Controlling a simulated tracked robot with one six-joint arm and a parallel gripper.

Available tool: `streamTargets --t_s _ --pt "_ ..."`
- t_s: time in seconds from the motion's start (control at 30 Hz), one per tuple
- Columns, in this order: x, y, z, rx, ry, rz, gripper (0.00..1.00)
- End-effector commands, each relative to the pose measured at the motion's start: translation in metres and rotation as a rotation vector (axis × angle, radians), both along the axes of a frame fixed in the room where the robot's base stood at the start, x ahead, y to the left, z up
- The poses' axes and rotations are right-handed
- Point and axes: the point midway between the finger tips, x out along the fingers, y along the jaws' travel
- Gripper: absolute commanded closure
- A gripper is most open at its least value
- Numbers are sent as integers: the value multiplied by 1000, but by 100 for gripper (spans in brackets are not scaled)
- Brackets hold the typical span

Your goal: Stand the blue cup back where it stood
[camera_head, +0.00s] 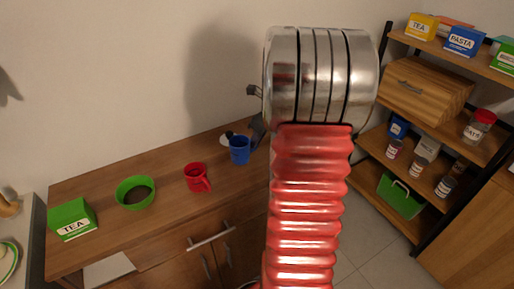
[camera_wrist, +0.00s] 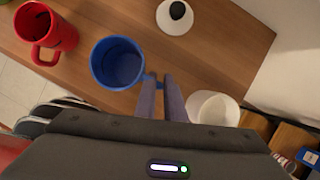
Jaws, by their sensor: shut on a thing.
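The blue cup (camera_head: 240,151) is upright near the right end of the wooden counter. In the wrist view I look down into the open blue cup (camera_wrist: 118,63), which appears empty. My gripper (camera_wrist: 160,82) is shut on the cup's handle, at the cup's right side in that view. In the head view my gripper (camera_head: 257,131) shows only partly at the cup's right, with the rest hidden by my arm. I cannot tell whether the cup's base touches the counter.
A red mug (camera_head: 196,177) stands left of the cup. Further left are a green bowl (camera_head: 136,192) and a green tea box (camera_head: 72,219). A white dispenser with a black top (camera_wrist: 174,16) and a white round vessel (camera_wrist: 213,106) are close by. Shelves (camera_head: 440,147) stand right.

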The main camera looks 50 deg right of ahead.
Motion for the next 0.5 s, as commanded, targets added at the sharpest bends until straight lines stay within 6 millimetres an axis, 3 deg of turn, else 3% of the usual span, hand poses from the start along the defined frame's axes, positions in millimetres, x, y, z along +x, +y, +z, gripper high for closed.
streamTargets --t_s 0.33,0.5 --pt "0 0 -34 2 1 -1 100" --pt "0 0 -37 0 -1 -1 100"
